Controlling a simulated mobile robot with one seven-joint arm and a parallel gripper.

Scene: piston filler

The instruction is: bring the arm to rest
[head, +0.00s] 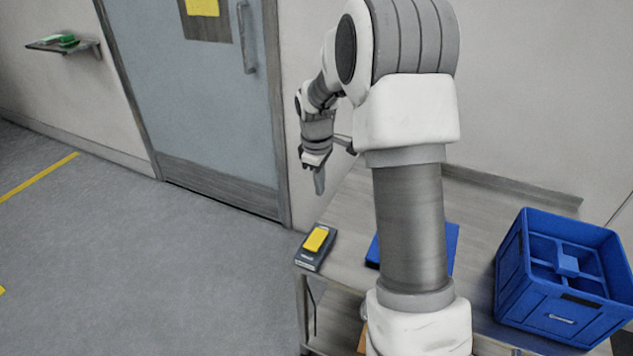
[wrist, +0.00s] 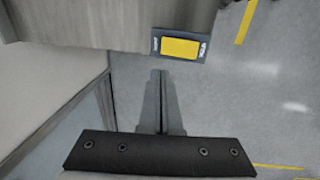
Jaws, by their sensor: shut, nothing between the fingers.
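My arm rises over the table in the head view and bends down at the far side. My gripper (head: 319,182) points downward above the table's far left corner and is apart from everything there. In the wrist view my gripper (wrist: 160,74) has its two fingers together with nothing between them. Part of the table is hidden behind my arm in the head view.
A dark device with a yellow top (head: 315,241) lies at the table's (head: 345,212) left edge. A blue crate with dividers (head: 540,305) stands at the right. A blue flat thing (head: 452,245) is partly hidden behind my arm. A door (head: 200,100) is behind; floor at left is clear.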

